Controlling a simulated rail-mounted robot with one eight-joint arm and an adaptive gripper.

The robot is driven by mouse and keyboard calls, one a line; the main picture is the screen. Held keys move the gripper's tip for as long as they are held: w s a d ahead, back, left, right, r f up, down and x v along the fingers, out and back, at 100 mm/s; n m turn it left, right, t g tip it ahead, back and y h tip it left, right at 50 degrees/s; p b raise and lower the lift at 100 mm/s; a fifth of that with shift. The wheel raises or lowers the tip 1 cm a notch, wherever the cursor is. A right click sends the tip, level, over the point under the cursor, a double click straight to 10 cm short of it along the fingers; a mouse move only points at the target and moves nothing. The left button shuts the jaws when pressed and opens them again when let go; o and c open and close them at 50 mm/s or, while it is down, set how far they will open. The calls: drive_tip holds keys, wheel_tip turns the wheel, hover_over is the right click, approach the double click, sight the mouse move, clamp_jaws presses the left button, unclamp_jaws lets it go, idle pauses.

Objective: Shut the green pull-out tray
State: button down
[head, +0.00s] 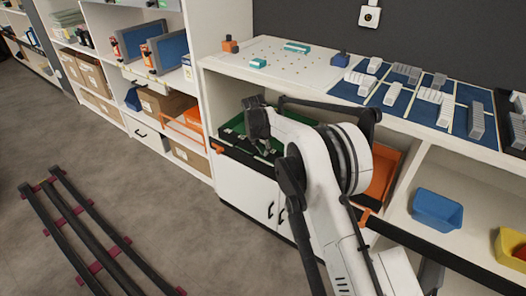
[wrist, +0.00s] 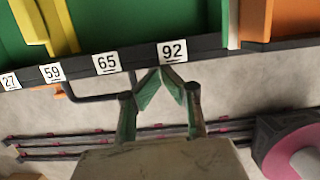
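The green pull-out tray (head: 236,127) sticks out of the white cabinet below the pegboard counter in the head view, partly hidden by my arm. In the wrist view its green inside (wrist: 120,20) fills the top, with yellow dividers and a dark front rail (wrist: 135,60) carrying number labels. My gripper (wrist: 160,72) has its fingertips together just below the 92 label, at or very near the rail; contact cannot be told. Nothing shows between the fingers. In the head view my gripper (head: 258,122) appears over the tray's front area.
An orange tray (head: 384,172) is beside the green one, right of my arm. Cabinet doors (head: 248,190) lie below. Shelves with cartons (head: 165,105) stand to the left. Dark rails (head: 85,230) lie on the floor, with open floor between them and the cabinet.

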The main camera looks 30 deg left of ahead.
drive_tip(key=s+a+r+m+p, duration=0.1)
drive_tip(key=s+r+p, duration=0.1)
drive_tip(key=s+r, duration=0.35)
drive_tip(key=s+a+r+p, duration=0.1)
drive_tip(key=s+r, duration=0.1)
drive_tip(key=r, duration=0.6)
drive_tip(key=s+d+r+m+t+y+p, duration=0.15)
drive_tip(key=d+r+m, duration=0.55)
drive_tip(key=d+r, duration=0.8)
drive_tip(key=s+d+r+m+p, duration=0.1)
drive_tip(key=d+r+m+p, duration=0.2)
drive_tip(key=d+r+m, duration=1.15)
drive_tip(key=s+d+m+p, duration=0.1)
drive_tip(key=s+d, duration=0.3)
drive_tip(key=d, duration=0.3)
drive_tip(key=s+d+r+t, duration=0.1)
drive_tip(key=s+d, duration=0.3)
drive_tip(key=d, duration=0.3)
drive_tip(key=s+d+m+p, duration=0.1)
drive_tip(key=s+d, duration=0.3)
drive_tip(key=d, duration=0.3)
drive_tip(key=s+d+f+m+t+h+p, duration=0.1)
drive_tip(key=s+d+f+m, duration=0.3)
drive_tip(key=s+d+m, duration=0.6)
drive_tip(key=s+d+t+p, duration=0.1)
drive_tip(key=s, duration=0.4)
drive_tip(key=shift+d+p, duration=0.2)
drive_tip(key=shift+p, duration=0.1)
